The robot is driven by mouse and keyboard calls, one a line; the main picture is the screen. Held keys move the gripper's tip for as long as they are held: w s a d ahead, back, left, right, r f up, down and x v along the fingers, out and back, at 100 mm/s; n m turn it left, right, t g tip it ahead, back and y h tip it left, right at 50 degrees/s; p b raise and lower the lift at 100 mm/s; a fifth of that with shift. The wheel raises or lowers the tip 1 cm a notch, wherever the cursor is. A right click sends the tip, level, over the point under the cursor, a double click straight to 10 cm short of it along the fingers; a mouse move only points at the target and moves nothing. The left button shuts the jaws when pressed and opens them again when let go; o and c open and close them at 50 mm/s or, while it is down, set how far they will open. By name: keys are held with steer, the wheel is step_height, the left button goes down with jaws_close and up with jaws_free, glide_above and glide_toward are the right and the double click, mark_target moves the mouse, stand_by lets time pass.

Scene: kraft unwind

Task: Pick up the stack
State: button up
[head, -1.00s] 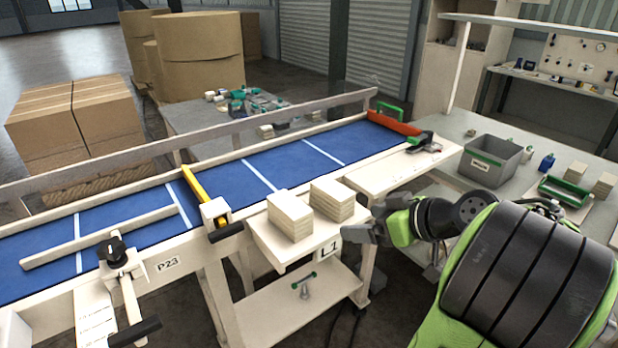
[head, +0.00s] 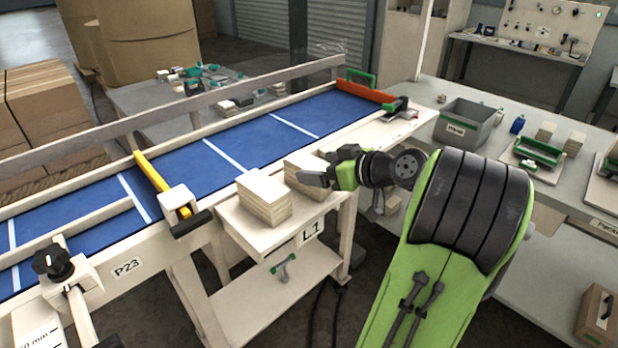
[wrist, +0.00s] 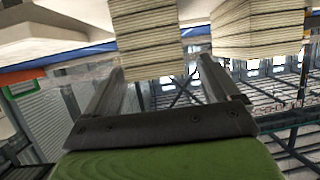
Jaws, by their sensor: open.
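Two stacks of thin pale sheets stand on the white L1 side shelf. The left stack (head: 264,199) is in clear view. The right stack (head: 303,170) is partly covered by my gripper (head: 316,179), which is at its right side. In the wrist view, the picture is upside down. My gripper (wrist: 160,70) is open, and one stack (wrist: 148,38) appears ahead, in line with the gap between the fingers. The other stack (wrist: 245,28) is off to the right there. I cannot tell whether the fingers touch the stack.
The shelf (head: 238,222) joins the blue conveyor (head: 235,145) with its yellow bar (head: 155,172). A grey bin (head: 465,127) and a green-edged holder (head: 538,152) stand on the right bench. A lower white shelf (head: 270,285) lies beneath.

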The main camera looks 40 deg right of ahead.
mark_target(311, 162)
steer(key=x, duration=0.4)
steer(key=shift+d, duration=0.1)
steer(key=c, duration=1.1)
step_height(311, 162, up, 10)
steer(key=p, duration=0.3)
steer(key=shift+c, duration=0.2)
